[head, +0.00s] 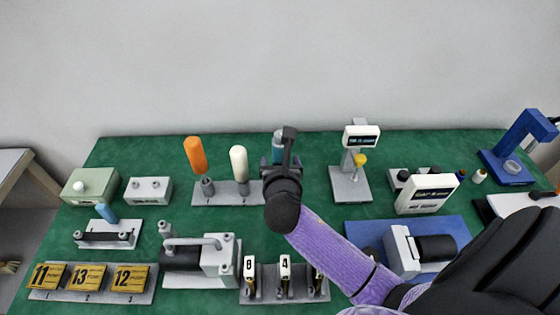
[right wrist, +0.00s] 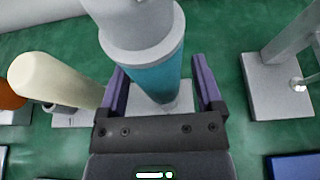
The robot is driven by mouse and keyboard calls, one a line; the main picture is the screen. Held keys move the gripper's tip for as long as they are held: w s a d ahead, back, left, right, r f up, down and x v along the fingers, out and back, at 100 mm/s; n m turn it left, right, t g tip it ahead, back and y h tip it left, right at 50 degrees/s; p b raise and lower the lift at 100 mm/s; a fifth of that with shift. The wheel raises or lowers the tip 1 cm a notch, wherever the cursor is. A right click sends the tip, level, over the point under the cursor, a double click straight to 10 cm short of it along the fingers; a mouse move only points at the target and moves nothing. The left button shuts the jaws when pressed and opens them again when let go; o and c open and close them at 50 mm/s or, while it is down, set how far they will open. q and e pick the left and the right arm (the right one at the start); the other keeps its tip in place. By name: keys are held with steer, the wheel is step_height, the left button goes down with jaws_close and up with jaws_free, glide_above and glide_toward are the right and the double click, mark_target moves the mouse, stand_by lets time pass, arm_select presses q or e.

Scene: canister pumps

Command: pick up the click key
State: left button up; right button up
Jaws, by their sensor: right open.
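No label marks the click key. Three upright tools stand on a grey rack (head: 220,196): an orange-handled one (head: 196,156), a cream-handled one (head: 239,162) and a teal one with a grey upper end (head: 278,142). My right gripper (head: 287,142) is at the teal tool and partly hides it. In the right wrist view the teal tool (right wrist: 158,72) stands between the two purple fingers of my right gripper (right wrist: 161,82), which are open, with a gap visible at its right. The cream handle (right wrist: 55,80) is just left of the fingers. My left gripper is not in view.
A grey stand with a display (head: 361,137) is right of the rack, also in the right wrist view (right wrist: 275,90). A pump (head: 205,258), slotted keys (head: 284,268) and numbered yellow blocks (head: 87,277) lie nearer. Green table (head: 310,195) is bare between rack and stand.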

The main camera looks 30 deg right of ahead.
jaws_close()
steer(key=shift+r, duration=0.1)
